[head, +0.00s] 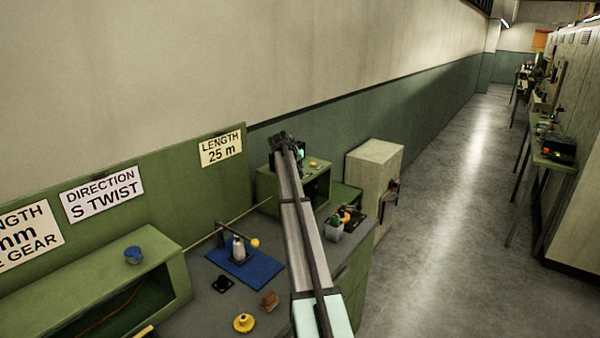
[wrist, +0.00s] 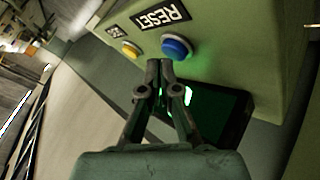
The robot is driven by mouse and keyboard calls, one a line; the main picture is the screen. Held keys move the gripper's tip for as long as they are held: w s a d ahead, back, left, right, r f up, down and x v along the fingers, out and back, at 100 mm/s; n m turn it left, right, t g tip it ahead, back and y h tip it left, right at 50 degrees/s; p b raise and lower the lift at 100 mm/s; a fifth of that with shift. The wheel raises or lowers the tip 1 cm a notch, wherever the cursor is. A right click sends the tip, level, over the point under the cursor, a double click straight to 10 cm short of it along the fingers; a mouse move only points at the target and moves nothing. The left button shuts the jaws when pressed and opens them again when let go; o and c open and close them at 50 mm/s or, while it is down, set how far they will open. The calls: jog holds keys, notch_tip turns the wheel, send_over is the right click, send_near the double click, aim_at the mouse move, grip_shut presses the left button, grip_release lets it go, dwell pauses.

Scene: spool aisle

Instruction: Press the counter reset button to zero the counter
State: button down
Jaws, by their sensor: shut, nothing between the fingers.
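In the wrist view a blue round button (wrist: 177,47) sits on a pale green panel (wrist: 235,42) beside a black label reading RESET (wrist: 160,17). A yellow button (wrist: 131,50) with a smaller label is to its left. A dark display (wrist: 225,108) with glowing green digits lies below; my fingers hide part of it, so I cannot read the number. My gripper (wrist: 164,66) is shut and empty, its tips just below the blue button in the picture. I cannot tell whether they touch it. In the head view my gripper (head: 284,140) is over the green cabinet.
The grey bench holds a blue mat (head: 262,272) with a small bottle, a yellow spool (head: 243,323), a brown piece (head: 270,300) and a grey bin (head: 335,232). A beige cabinet (head: 375,162) is behind. The aisle floor at right is clear.

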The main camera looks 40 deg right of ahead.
jog(key=shift+r, duration=0.2)
jog(key=shift+r+p, duration=0.8)
jog(key=shift+r, duration=2.1)
